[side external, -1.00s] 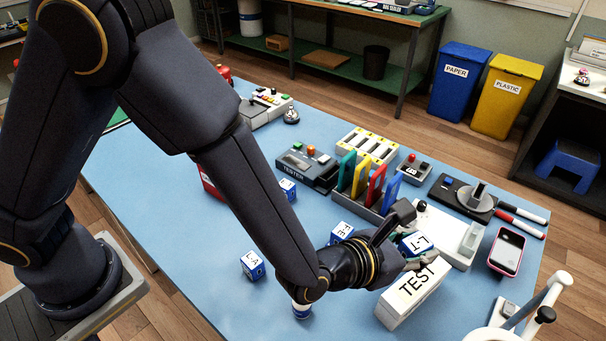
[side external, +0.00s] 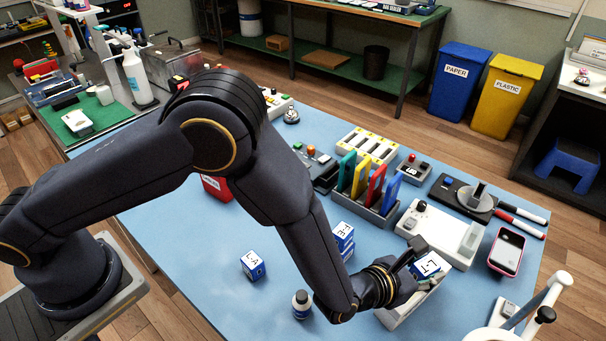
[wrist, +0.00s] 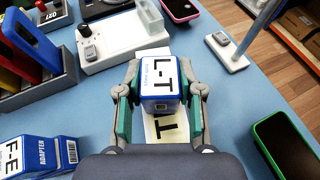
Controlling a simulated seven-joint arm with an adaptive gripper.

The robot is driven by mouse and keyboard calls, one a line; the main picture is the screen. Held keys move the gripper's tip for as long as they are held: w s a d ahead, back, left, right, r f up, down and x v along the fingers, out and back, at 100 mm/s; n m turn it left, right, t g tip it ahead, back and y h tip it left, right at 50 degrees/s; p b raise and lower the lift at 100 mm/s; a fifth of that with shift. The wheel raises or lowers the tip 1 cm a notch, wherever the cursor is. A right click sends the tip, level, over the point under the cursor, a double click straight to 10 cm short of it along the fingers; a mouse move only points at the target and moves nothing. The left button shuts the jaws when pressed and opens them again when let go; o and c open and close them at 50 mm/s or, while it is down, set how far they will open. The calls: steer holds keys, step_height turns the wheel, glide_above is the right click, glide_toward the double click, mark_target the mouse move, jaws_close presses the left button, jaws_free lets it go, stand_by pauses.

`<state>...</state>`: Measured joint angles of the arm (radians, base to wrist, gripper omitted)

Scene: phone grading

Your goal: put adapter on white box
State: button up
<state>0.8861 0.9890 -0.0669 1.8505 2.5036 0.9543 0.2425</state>
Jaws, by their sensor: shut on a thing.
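My gripper (wrist: 161,100) is shut on a small blue-and-white adapter box marked L-T (wrist: 161,78), which also shows at the gripper in the side external view (side external: 428,265). The held adapter is over the white box (side external: 395,318). In the wrist view part of the white box (wrist: 153,128) with a letter T shows beneath the adapter; my gripper and the adapter hide the rest. I cannot tell whether the adapter touches the box. Another adapter marked F-E (wrist: 22,158) sits to the left, and one marked L-A (side external: 253,265) stands apart on the blue table.
A white device (side external: 440,232) lies just beyond the white box. A rack of coloured panels (side external: 370,205) stands behind. A pink-edged phone (side external: 507,250) lies to the right, and a white stand (side external: 540,300) is at front right. A small bottle (side external: 301,304) stands left of my gripper.

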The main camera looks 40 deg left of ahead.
steer(key=o, duration=1.1)
steer(key=shift+f, duration=0.1)
steer(key=shift+c, duration=0.2)
